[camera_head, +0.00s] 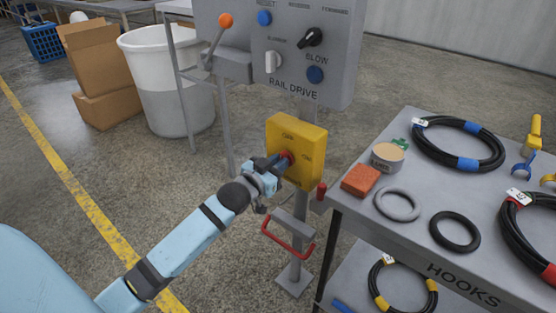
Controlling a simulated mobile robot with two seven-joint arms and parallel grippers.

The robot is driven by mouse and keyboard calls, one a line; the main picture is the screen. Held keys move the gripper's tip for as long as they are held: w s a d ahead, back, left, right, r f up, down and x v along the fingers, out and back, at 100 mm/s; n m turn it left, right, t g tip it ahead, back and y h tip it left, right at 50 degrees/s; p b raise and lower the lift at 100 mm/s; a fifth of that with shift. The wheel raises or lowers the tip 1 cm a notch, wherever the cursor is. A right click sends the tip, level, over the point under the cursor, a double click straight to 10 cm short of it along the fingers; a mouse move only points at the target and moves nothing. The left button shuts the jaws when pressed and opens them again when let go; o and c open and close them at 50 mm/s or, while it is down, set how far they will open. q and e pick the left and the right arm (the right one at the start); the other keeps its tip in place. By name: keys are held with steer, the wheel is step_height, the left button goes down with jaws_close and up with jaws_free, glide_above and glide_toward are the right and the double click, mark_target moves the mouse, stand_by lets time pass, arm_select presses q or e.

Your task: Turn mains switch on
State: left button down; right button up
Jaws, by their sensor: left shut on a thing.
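The mains switch is a yellow box (311,136) on a grey post below the rail drive panel. Small dark markings show on its face, too small to read surely. A red knob (287,156) sits on the front of the box, mostly hidden by my gripper. My left gripper (280,161) is at the front of the box, shut on the red knob. Its arm reaches in from the lower left. The knob's exact angle cannot be told. My right gripper is not in view.
The grey RAIL DRIVE panel (344,62) with knobs and an orange-tipped lever (226,20) stands above. A red handle (288,243) juts below the box. At right, a grey table (412,234) holds hoses, rings and a red block (361,180). A white bin (168,80) stands left.

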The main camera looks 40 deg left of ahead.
arm_select(q)
steer(key=m+p, duration=0.4)
steer(key=m, duration=0.1)
steer(key=m+p, duration=0.2)
steer(key=p, duration=0.1)
steer(key=shift+d+m, duration=0.25)
steer(key=shift+m, duration=0.05)
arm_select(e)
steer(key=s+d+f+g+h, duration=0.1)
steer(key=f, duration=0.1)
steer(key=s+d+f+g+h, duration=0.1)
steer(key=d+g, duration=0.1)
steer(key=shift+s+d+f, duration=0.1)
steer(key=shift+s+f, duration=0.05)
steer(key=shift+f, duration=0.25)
arm_select(q)
steer(key=shift+f, duration=0.1)
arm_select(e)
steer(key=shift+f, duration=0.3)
arm_select(q)
steer(key=c, duration=1.1)
jaws_free()
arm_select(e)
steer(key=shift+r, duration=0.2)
